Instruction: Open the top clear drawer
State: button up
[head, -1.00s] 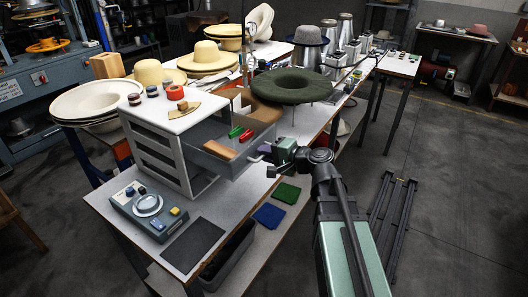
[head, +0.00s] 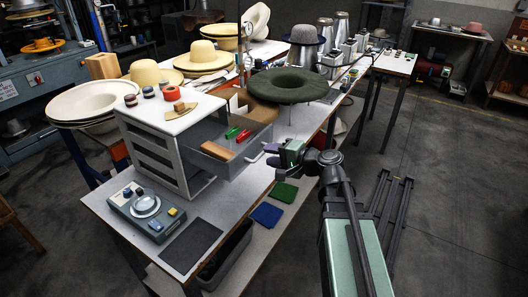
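The white drawer unit (head: 166,122) stands on the near end of the workbench. Its top clear drawer (head: 214,153) is pulled well out toward the right. Green, red and orange-brown items lie inside it. My gripper (head: 272,155) is just right of the drawer's front, near the pale handle, with its fingers apart. I see no object between the fingers. They look apart from the handle, though the gap is small and hard to judge.
Spools and a tan piece lie on top of the unit. A green hat brim (head: 290,85) stands behind my gripper. A control box (head: 147,207), a dark mat (head: 190,245) and blue and green cloths (head: 267,214) lie in front. The floor at right is mostly free.

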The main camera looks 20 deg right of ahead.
jog(key=p+v, duration=0.1)
jog(key=v, duration=0.6)
jog(key=shift+s+d, duration=0.15)
jog(key=shift+d, duration=0.05)
jog(key=s+a+f+n+g+h+p, duration=0.1)
jog(key=s+f+n+g+h, duration=0.2)
jog(key=f+g, duration=0.25)
jog(key=s+a+f+n+g+h, duration=0.1)
jog(key=s+f+n+g+h, duration=0.25)
jog(key=f, duration=0.25)
jog(key=s+a+n+g+h, duration=0.2)
jog(key=a+n+h, duration=0.1)
jog(key=a, duration=0.3)
jog(key=shift+a+g+h+p, duration=0.2)
jog(key=shift+g+h+p, duration=0.1)
jog(key=shift+h+p, duration=0.15)
